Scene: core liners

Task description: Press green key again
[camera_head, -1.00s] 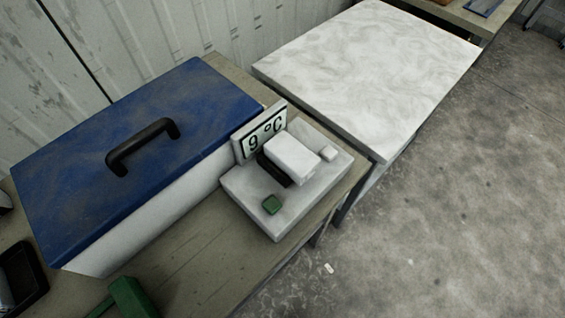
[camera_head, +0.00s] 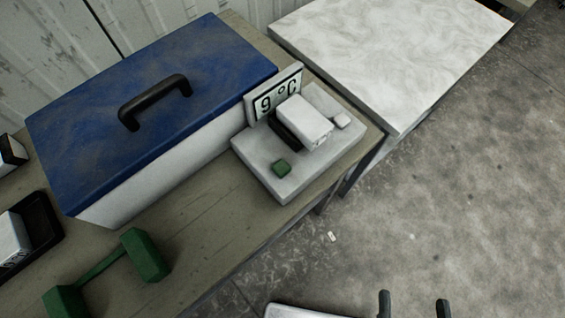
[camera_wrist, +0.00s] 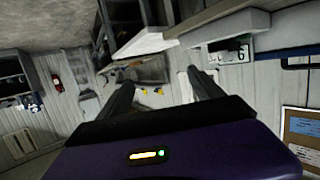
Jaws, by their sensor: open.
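The green key (camera_head: 282,168) is a small square button on the front left of a pale device (camera_head: 265,184) near the table's right edge. My gripper (camera_head: 414,305) shows only as two dark fingertips at the bottom edge, apart and empty, over the floor and well away from the key. In the wrist view my gripper's fingers (camera_wrist: 163,95) are spread with nothing between them.
A blue-lidded cooler (camera_head: 150,105) with a black handle stands left of the device. A green dumbbell-shaped object (camera_head: 108,268) lies in front of it, near a black tray (camera_head: 48,218). A pale marbled slab (camera_head: 395,55) is behind right.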

